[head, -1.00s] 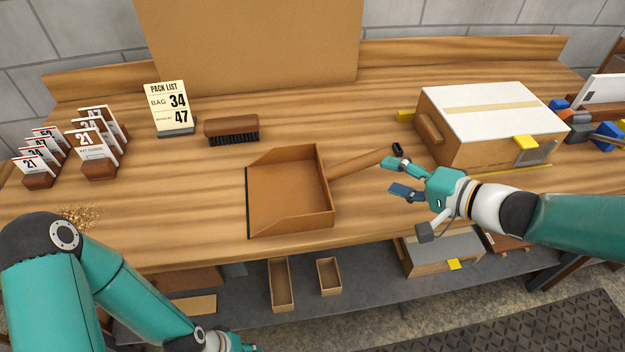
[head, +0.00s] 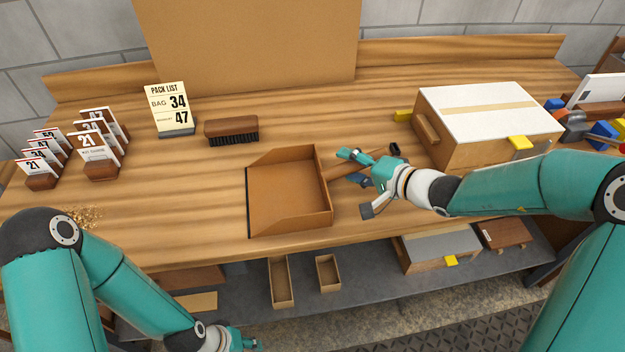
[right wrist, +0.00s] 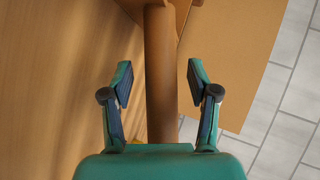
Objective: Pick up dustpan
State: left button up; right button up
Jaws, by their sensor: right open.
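The brown dustpan (head: 288,192) lies on the wooden bench, its open side to the left and its handle (head: 340,166) pointing right. My right gripper (head: 347,167) is open at the handle, hiding part of it; the dark handle end shows beyond the hand. In the right wrist view the handle (right wrist: 160,75) runs between the two open fingers (right wrist: 160,85), with gaps on both sides. My left gripper (head: 246,341) is low at the bottom edge, below the bench front, and its fingers are too small to read.
A brush (head: 232,130) lies behind the dustpan. A white-topped box (head: 490,120) stands to the right. A pack list sign (head: 172,108) and number card holders (head: 98,150) stand at the left. Small grains (head: 85,215) lie near the front left. The bench (head: 200,215) is clear left of the dustpan.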

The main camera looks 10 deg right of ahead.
grip_shut()
jog(key=shift+r, duration=0.1)
dwell(0.3)
